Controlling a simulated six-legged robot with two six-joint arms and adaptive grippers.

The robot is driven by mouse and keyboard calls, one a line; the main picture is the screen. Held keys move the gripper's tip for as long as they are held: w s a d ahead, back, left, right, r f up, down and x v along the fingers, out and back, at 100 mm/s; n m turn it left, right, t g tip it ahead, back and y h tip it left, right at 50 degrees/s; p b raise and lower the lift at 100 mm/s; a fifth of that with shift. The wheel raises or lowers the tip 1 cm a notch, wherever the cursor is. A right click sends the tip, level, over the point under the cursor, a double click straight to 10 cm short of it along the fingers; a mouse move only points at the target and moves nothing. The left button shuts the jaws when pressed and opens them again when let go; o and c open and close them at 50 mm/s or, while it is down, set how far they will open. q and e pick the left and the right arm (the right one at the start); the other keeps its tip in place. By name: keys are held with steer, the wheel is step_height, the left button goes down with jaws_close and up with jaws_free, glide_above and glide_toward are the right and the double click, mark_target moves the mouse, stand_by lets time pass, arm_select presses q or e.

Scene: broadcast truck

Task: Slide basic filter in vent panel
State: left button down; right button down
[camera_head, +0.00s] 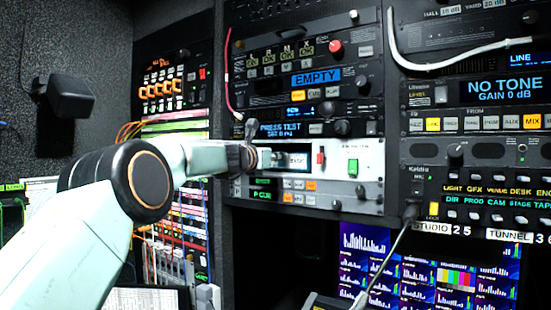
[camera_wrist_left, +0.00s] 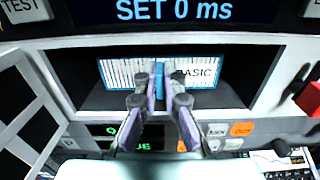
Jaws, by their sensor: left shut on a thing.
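The white vent panel (camera_head: 342,152) sits in the middle rack with a dark rectangular opening. The basic filter, white and pleated with a blue edge and a "BASIC" label (camera_wrist_left: 205,75), is at that opening in the left wrist view; part of it shows in the head view (camera_head: 299,160). Dark room shows at both sides of the filter. My left gripper (camera_wrist_left: 160,78) is in front of the opening, shut on the blue tab at the filter's middle. How deep the filter sits is hard to tell. My right gripper is not in view.
A red switch (camera_head: 320,158) and a green button (camera_head: 353,167) are right of the opening. A display unit (camera_head: 282,129) with knobs is just above. Lit buttons (camera_wrist_left: 241,129) are just below. A grey cable (camera_head: 385,262) hangs at the right.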

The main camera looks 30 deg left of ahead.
arm_select(q)
steer(key=shift+w, duration=0.3)
steer(key=c, duration=1.4)
jaws_free()
steer(key=shift+s, duration=0.1)
steer(key=s, duration=1.2)
steer(key=shift+a, duration=0.4)
steer(key=shift+w+f, duration=0.1)
steer(key=shift+w, duration=0.05)
